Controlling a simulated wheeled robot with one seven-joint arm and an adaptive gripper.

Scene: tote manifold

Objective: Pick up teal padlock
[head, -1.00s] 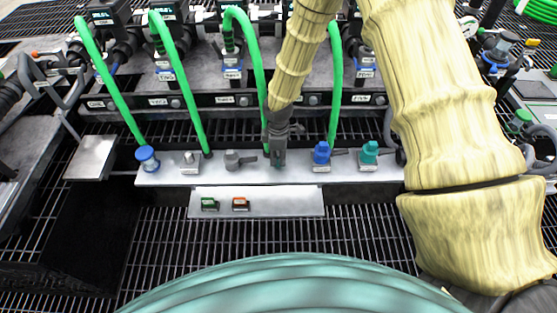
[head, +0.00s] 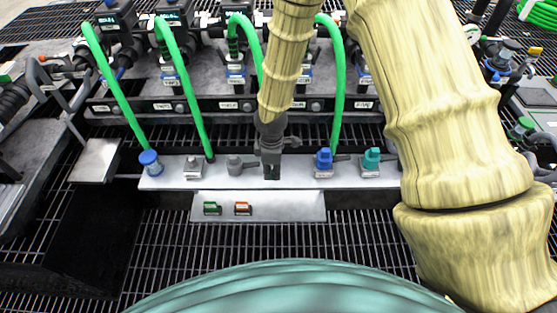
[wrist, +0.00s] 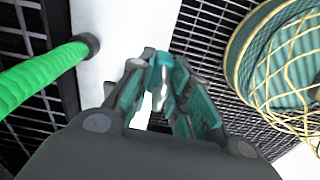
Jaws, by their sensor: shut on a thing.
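My gripper (head: 271,172) hangs over the pale fixture strip, between the grey valve and the blue valve. In the wrist view its fingers (wrist: 160,90) are closed around a small teal thing with a pale, shiny part, which looks like the teal padlock (wrist: 162,62). The teal finger pads are close in colour, and the fingers hide much of the padlock. In the head view the padlock cannot be made out clearly at the dark fingertips. Whether it is clear of the strip cannot be told.
A small green item (head: 212,208) and an orange one (head: 242,208) sit on the front shelf (head: 290,207). Green hoses (head: 185,90) rise behind. Open grating (head: 230,250) lies in front.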

